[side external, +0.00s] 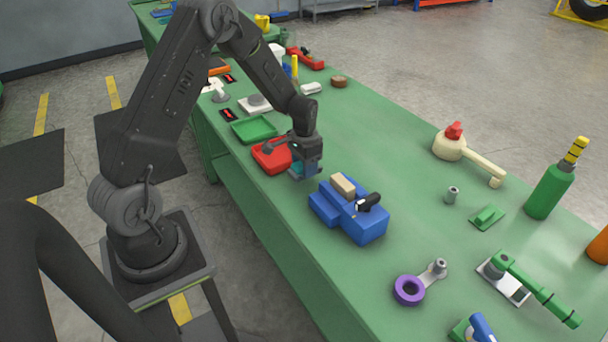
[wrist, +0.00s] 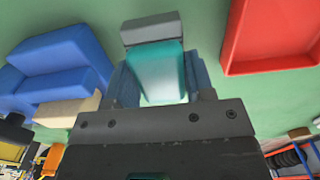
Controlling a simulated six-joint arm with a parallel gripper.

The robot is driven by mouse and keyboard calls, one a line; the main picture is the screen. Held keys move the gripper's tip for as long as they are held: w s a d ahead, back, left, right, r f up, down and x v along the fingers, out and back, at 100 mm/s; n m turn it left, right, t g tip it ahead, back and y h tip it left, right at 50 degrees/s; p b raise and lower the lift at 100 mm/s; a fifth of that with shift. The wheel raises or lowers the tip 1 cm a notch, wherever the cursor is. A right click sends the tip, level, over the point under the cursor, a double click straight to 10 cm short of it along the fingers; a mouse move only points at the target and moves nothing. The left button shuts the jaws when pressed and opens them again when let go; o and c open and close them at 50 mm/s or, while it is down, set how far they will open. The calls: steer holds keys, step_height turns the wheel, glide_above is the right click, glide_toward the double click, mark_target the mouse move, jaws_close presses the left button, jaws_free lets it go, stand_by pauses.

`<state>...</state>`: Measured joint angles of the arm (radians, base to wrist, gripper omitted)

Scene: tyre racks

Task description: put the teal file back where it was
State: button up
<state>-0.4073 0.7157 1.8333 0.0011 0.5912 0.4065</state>
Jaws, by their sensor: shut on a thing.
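My gripper (side external: 306,166) is low over the green bench, between the red tray and the blue machine. It is shut on the teal file (wrist: 162,75), which sits between the two blue-grey fingers in the wrist view. In the side view only a small teal patch (side external: 297,169) shows, mostly hidden by my gripper. A grey block (wrist: 151,28) lies just beyond the teal file in the wrist view. I cannot tell whether the file touches the bench or that block.
The red tray (side external: 268,157) is close on the left and the blue machine (side external: 347,212) with a beige block close on the right. A green tray (side external: 254,130) lies behind the red one. The bench (side external: 385,135) is clear toward its far middle.

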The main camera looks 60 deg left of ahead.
steer(key=shift+f, duration=1.8)
steer(key=shift+f, duration=0.1)
steer(key=o, duration=0.8)
steer(key=shift+o, duration=0.2)
